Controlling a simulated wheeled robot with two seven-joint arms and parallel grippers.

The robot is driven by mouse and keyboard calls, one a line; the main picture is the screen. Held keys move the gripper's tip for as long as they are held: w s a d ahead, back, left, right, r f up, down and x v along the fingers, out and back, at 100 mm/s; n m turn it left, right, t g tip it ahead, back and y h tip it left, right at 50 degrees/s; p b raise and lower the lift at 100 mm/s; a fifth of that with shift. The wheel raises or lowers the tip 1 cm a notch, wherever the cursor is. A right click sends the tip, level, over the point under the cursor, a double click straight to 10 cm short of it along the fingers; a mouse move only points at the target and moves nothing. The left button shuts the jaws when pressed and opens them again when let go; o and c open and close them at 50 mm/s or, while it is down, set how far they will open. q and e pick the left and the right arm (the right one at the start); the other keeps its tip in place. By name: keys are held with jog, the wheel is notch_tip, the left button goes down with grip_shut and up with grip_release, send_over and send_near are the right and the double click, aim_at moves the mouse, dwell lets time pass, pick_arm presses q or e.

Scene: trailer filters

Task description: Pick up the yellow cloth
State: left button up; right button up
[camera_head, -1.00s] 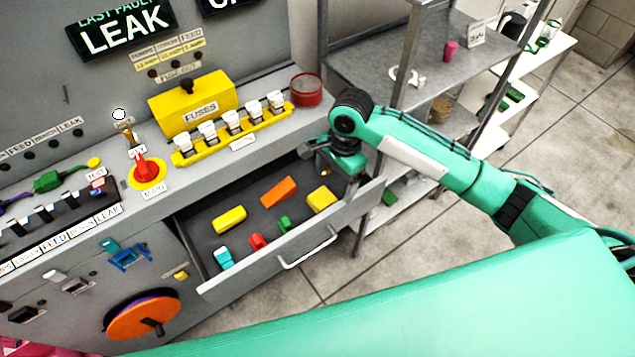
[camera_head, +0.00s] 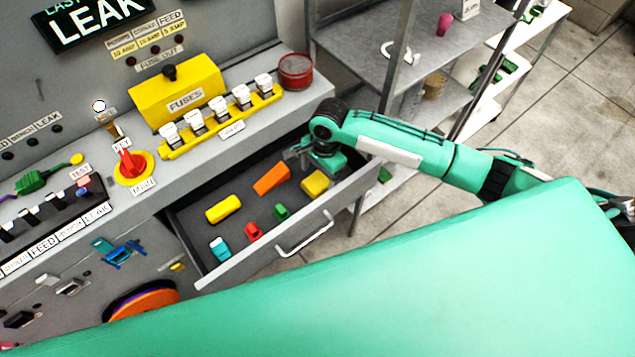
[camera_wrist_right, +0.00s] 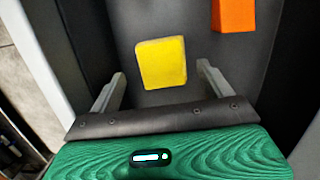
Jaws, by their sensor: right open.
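The yellow cloth (camera_head: 314,183) looks like a small, folded, block-shaped piece. It lies on the dark floor of the open drawer, near the drawer's right end. In the right wrist view the yellow cloth (camera_wrist_right: 162,62) shows ahead of and between the two fingers. My right gripper (camera_head: 299,158) is over the back right corner of the drawer, partly hidden by its own wrist. In the wrist view the right gripper (camera_wrist_right: 160,75) is open, with its fingers apart and nothing clamped. My left gripper is not in view.
The drawer (camera_head: 255,257) also holds an orange block (camera_head: 271,179), a yellow cylinder (camera_head: 222,208), and small red, green and blue pieces. Its walls and front handle surround the space. A red round tin (camera_head: 296,71) stands on the ledge above. A metal shelf (camera_head: 360,50) stands to the right.

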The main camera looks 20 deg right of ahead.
aim_at(317, 181)
jog(key=f, duration=0.2)
jog(key=shift+w+a+f, duration=0.1)
jog(key=shift+w+f, duration=0.1)
jog(key=shift+f, duration=0.6)
jog(key=shift+s+f, duration=0.1)
jog(key=c, duration=1)
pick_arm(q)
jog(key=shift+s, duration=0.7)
pick_arm(e)
jog(key=shift+c, duration=0.3)
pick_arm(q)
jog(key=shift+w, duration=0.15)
pick_arm(e)
jog(key=shift+a+r, duration=0.1)
jog(key=shift+r, duration=0.25)
notch_tip(317, 181, up, 19)
jog(key=shift+r, duration=0.2)
